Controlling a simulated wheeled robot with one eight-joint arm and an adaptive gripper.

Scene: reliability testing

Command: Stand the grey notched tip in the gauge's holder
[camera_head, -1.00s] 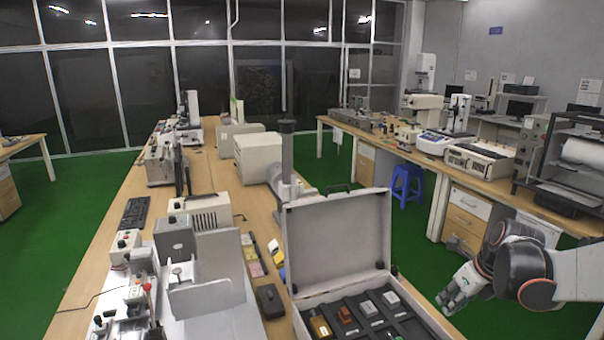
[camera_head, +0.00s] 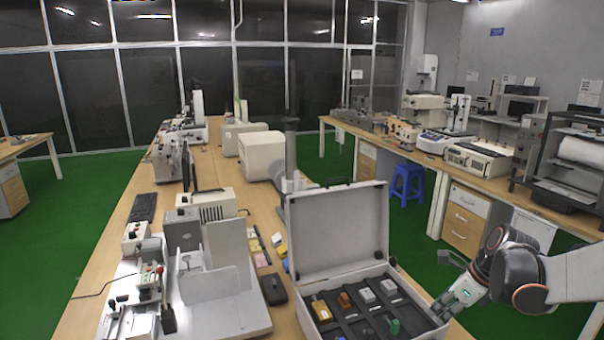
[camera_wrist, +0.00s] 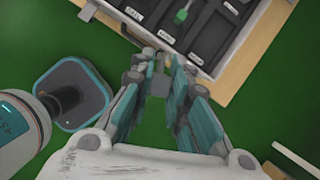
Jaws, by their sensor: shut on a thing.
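My gripper (camera_head: 446,308) is at the right edge of the open case in the head view. In the wrist view my gripper (camera_wrist: 167,68) has its fingers close together over the case's near edge. A small grey piece (camera_wrist: 160,83) shows between them, probably the notched tip; its notch cannot be made out. The open case (camera_head: 335,235) has a dark tray with several small pieces, one of them green (camera_head: 394,327); the green piece also shows in the wrist view (camera_wrist: 181,15). A bench device with a red-knobbed lever (camera_head: 150,290) stands at left; I cannot tell whether it is the gauge, and no holder is clear.
The case stands on the wooden bench (camera_head: 262,215), its raised lid at the back. A white plate fixture (camera_head: 215,285) and a black box (camera_head: 274,290) lie left of it. A green floor aisle (camera_head: 410,235) separates this bench from the right one with a blue stool (camera_head: 408,182).

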